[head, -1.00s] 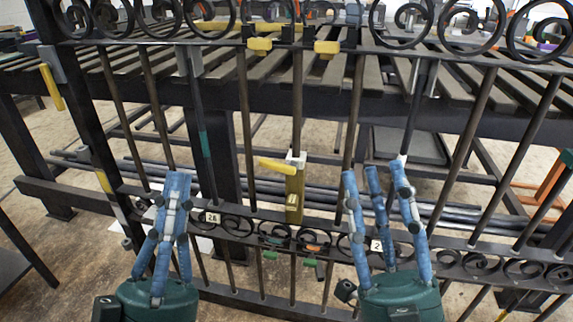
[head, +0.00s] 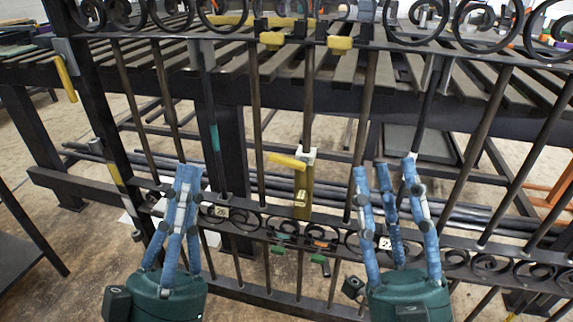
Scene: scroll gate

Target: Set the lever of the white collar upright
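The white collar (head: 307,153) sits around a vertical bar near the middle of the gate in the head view. Its yellow lever (head: 286,161) sticks out to the left, nearly level, tilted slightly. A yellow block (head: 302,192) is on the same bar just below the collar. My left gripper (head: 187,172) is low and left of the collar, apart from it, with its blue fingers close together at the tips. My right gripper (head: 385,172) is low and right of the collar, with its blue fingers spread and nothing seen between them.
The dark gate has scrolls along its top and a lower rail (head: 345,232) with small scrolls and number tags. Yellow clamps (head: 340,44) are on the upper rail. A slatted table (head: 140,75) stands behind.

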